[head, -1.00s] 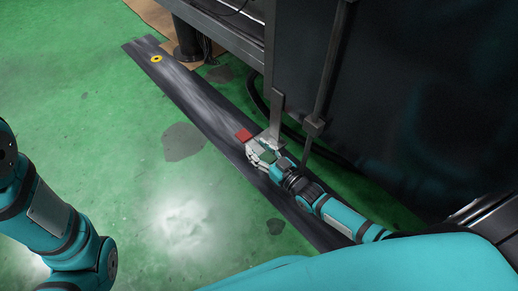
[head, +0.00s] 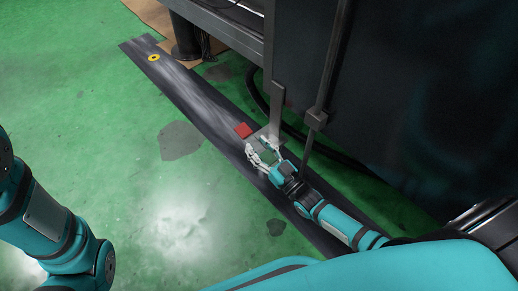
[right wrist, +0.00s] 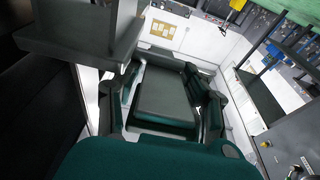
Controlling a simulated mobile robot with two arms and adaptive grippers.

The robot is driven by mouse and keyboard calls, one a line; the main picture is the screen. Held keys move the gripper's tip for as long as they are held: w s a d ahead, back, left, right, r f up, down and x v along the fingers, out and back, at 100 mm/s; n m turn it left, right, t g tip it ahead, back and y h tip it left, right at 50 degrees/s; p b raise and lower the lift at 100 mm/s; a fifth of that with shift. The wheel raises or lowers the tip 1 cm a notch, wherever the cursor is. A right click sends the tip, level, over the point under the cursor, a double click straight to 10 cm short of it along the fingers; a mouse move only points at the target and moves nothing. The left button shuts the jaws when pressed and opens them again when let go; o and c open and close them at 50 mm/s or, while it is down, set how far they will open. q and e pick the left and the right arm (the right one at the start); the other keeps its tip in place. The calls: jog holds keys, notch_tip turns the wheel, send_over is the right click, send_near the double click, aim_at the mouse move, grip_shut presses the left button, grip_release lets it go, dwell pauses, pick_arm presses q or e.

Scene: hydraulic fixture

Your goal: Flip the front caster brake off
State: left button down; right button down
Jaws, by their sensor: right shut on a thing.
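The front caster brake shows in the head view as a red tab (head: 243,130) beside a grey bracket (head: 275,115) low at the dark machine's corner. My right gripper (head: 256,151) is at the bracket's foot, just below the red tab, with its jaws shut on the brake. The exact contact is too small to make out. In the right wrist view the fingers of my right gripper (right wrist: 168,60) show on both sides of its grey-green body; the red tab is not visible there. My left arm is at the left edge of the head view, its gripper out of frame.
A dark strip (head: 190,88) with a yellow ring (head: 154,58) runs diagonally across the green floor. The dark machine panel (head: 420,90) rises close to my right arm. A black hose (head: 258,95) lies beneath it. Open floor lies left of the strip.

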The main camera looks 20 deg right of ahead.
jog(key=c, duration=0.8)
grip_release()
jog(key=shift+o, duration=0.2)
jog(key=shift+s, duration=0.15)
jog(key=v, duration=1.2)
